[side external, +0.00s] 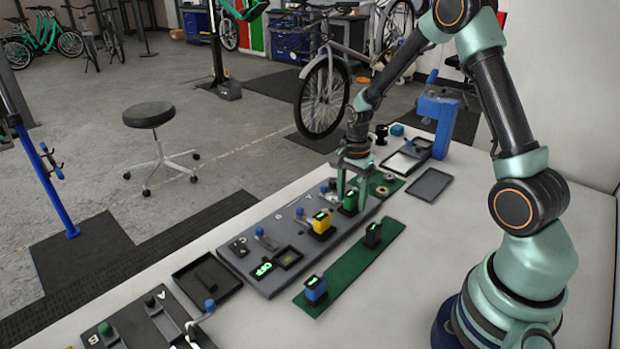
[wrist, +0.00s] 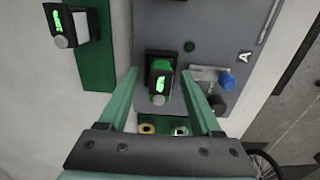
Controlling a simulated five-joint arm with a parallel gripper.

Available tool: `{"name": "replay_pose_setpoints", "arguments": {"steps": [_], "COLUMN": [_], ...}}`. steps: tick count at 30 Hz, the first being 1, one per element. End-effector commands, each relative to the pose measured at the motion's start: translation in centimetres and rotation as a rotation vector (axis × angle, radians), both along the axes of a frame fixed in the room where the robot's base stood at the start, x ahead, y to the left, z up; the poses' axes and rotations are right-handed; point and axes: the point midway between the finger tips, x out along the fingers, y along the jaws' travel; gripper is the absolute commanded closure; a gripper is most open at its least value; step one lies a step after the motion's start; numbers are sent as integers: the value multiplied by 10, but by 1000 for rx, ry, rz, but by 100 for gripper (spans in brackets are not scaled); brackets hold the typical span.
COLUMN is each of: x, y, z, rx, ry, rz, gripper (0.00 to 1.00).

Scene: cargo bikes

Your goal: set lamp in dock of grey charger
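The grey charger (side external: 272,229) is a long grey panel on the white table, with several blue-knobbed levers and a lit green readout. A dark-green lamp (side external: 349,203) with a glowing green display stands at its far end; it also shows in the wrist view (wrist: 159,82). A yellow lamp (side external: 321,224) stands nearer along the charger, and a dark square recess (side external: 288,257) near the readout looks empty. My gripper (side external: 352,186) is open, its fingers on either side of the dark-green lamp, with gaps visible in the wrist view (wrist: 160,82).
A green strip (side external: 345,262) beside the charger carries a blue lamp (side external: 316,289) and a dark lamp (side external: 372,235). Black trays (side external: 207,280) and a blue stand (side external: 437,122) are also on the table. The table right of the strip is clear.

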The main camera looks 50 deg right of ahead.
Motion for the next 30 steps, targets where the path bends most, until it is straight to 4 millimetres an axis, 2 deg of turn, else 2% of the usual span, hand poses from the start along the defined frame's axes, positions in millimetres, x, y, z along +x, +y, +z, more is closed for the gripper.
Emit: {"name": "replay_pose_setpoints", "arguments": {"steps": [11, 14, 24, 30], "x": [0, 1, 1, 0], "y": [0, 0, 0, 0], "z": [6, 19, 87, 113], "rx": [-1, -1, -2, -1], "ry": [-2, -4, -5, -2], "rz": [0, 0, 0, 0], "gripper": [36, 36, 36, 36]}}
